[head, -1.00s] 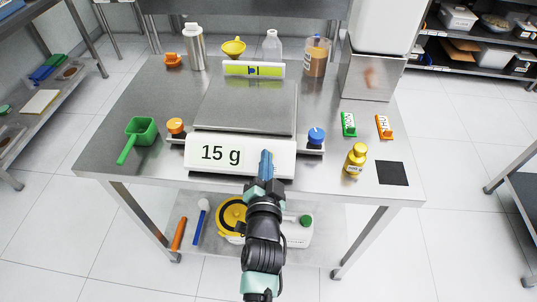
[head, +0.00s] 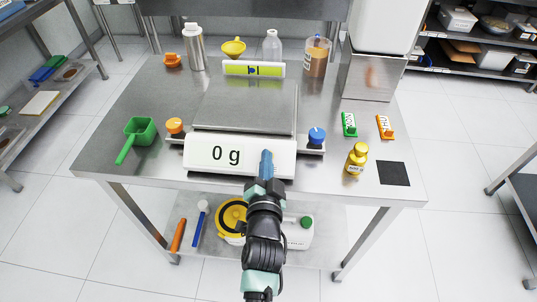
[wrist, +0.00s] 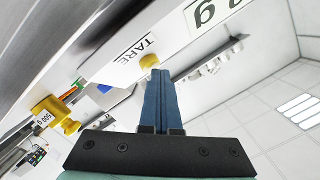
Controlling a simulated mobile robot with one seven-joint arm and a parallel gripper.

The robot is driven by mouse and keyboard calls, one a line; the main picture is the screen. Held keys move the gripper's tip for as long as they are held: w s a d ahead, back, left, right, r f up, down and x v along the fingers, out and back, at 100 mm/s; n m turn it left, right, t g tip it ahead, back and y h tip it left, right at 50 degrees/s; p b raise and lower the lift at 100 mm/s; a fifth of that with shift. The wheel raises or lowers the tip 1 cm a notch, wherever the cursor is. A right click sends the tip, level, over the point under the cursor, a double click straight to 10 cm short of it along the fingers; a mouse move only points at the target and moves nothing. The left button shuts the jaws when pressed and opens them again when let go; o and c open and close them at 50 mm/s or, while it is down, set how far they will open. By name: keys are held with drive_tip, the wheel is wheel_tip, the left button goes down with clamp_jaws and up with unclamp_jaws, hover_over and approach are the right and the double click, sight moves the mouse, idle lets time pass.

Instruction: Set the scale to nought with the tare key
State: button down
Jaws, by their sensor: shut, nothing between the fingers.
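In the wrist view a yellow key (wrist: 149,61) sits beside a label reading TARE (wrist: 134,51). My gripper (head: 266,155) is shut and empty at the right part of the scale's front panel, and hides that spot in the head view. In the wrist view the blue fingertips (wrist: 160,73) are right at the yellow key; whether they touch it I cannot tell.
An orange knob (head: 175,126) and a blue knob (head: 317,136) flank the scale. A green scoop (head: 139,130) lies at left. Several containers line the back.

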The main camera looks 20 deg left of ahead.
drive_tip(key=shift+s+d+r+p, duration=0.1)
drive_tip(key=shift+s+r+p, duration=0.55)
drive_tip(key=shift+p, duration=0.25)
drive_tip(key=shift+w, duration=0.1)
drive_tip(key=shift+s+d+r+p, duration=0.25)
drive_tip(key=shift+s+r+p, duration=0.5)
drive_tip(key=shift+r+p, duration=0.35)
drive_tip(key=shift+s+d+r+p, duration=0.2)
drive_tip(key=shift+s+r+p, duration=0.55)
drive_tip(key=shift+r+p, duration=0.35)
drive_tip(key=shift+f, duration=0.15)
